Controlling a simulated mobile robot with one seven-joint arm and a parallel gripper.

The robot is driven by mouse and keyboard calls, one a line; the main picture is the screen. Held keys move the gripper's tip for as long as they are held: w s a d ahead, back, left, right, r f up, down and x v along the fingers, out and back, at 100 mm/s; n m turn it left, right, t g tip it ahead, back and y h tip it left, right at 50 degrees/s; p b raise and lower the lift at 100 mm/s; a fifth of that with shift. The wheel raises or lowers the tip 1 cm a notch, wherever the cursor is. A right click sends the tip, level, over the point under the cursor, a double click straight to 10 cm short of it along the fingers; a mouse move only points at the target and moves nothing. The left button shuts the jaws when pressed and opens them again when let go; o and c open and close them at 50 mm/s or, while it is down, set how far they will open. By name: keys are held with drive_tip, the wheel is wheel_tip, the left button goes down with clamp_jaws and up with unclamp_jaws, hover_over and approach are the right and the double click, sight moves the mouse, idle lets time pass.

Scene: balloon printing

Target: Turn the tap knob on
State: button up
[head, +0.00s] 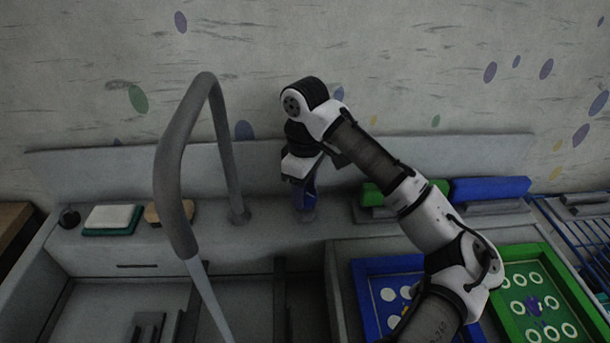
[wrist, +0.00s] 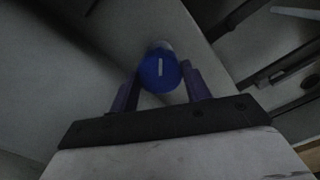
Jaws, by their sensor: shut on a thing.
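The blue tap knob (wrist: 160,72) is round with a white line on its face, and shows in the wrist view between my two purple fingers. My gripper (wrist: 161,88) is shut on it, one finger on each side. In the head view my gripper (head: 305,198) points down at the ledge behind the sink; the knob there is mostly hidden by the fingers. The grey tap spout (head: 172,185) arches up and over the sink to the left of my gripper. A pale stream (head: 208,300) runs down from the spout's end.
A white sponge on a green dish (head: 112,218) and a tan block (head: 168,212) lie on the ledge at left. Green and blue brushes (head: 490,190) lie at right. Blue (head: 372,300) and green (head: 560,285) trays sit at front right, below my arm. A wall stands close behind.

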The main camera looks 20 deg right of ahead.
sight(305, 192)
drive_tip(key=n+p, duration=0.2)
drive_tip(key=n, duration=0.2)
drive_tip(key=shift+r+n+p, duration=0.15)
drive_tip(key=shift+n+p, duration=0.15)
drive_tip(key=shift+p, duration=0.1)
drive_tip(key=n+p, duration=0.1)
drive_tip(key=n, duration=0.3)
drive_tip(key=shift+n, duration=0.3)
drive_tip(key=o, duration=1)
drive_tip(key=shift+c, duration=0.2)
wheel_tip(305, 192, up, 14)
drive_tip(key=shift+f+b, duration=0.2)
drive_tip(key=shift+b, duration=0.1)
